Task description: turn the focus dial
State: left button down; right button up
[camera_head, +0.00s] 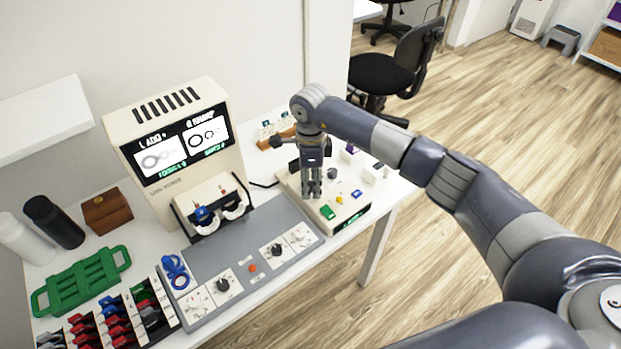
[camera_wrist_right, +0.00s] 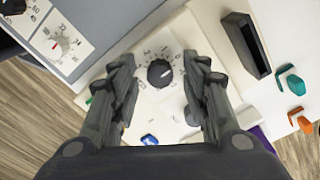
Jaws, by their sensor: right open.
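A black dial (camera_wrist_right: 160,73) with a white pointer mark sits on a cream panel with numbers printed around it. It lies between the fingers of my right gripper (camera_wrist_right: 158,95), beyond the fingertips; I see no contact. In the head view my right gripper (camera_head: 312,192) points down over the cream box (camera_head: 348,214) at the table's right end, and a dark round knob (camera_head: 332,173) shows just right of its fingers. The gripper is open and empty. I cannot read a label naming the dial. My left gripper is out of view.
A grey console (camera_head: 212,254) with several dials and a red button (camera_head: 253,268) lies left of the box. A cream machine (camera_head: 165,108) with two screens stands behind. A green rack (camera_head: 82,281) is at left. In the wrist view, a black open holder (camera_wrist_right: 245,45) stands near the right finger.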

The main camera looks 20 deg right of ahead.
grip_shut()
jog(key=shift+m, duration=0.3)
jog(key=m+b, duration=0.1)
jog(key=m, duration=0.1)
jog(key=shift+f+m+b, duration=0.1)
jog(key=shift+m+b, duration=1.05)
jog(key=shift+m, duration=1.85)
